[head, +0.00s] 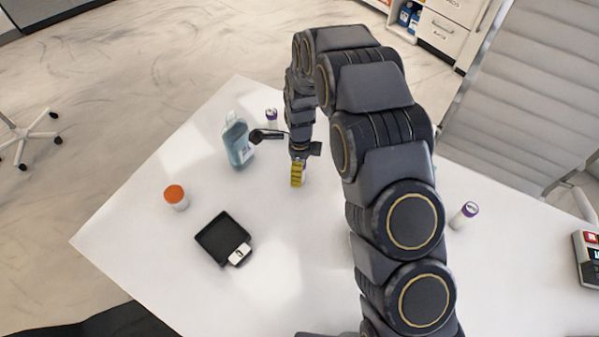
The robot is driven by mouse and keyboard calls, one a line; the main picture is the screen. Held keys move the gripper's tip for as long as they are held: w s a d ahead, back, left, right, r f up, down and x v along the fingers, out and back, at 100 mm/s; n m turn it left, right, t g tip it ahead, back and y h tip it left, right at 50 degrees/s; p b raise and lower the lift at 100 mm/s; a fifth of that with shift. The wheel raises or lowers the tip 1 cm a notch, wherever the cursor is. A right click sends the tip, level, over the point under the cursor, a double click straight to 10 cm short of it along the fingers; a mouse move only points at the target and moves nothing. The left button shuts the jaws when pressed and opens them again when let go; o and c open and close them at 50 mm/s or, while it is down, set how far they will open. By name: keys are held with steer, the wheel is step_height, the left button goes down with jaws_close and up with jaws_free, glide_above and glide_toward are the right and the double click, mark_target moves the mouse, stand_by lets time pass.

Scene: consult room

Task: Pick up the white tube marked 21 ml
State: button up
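A white tube with a purple cap (465,215) is on the right part of the white table, right of my arm. A second small white, purple-capped tube (271,117) is near the far edge, beyond the blue bottle. The markings on both are too small to read, so I cannot tell which is marked 21 ml. My gripper (298,174) points down over the middle of the table, nearer the far tube than the right one. A yellow part shows at its tip. Whether its fingers are open, or hold anything, I cannot tell.
A blue bottle (238,143) stands left of my gripper. A white jar with an orange lid (176,196) and a black tray (209,240) with a small white item (240,254) are farther left. A device (588,258) is at the right edge. The front middle table is clear.

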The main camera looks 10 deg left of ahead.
steer(key=shift+f, duration=0.45)
jaws_close()
steer(key=shift+r, duration=0.1)
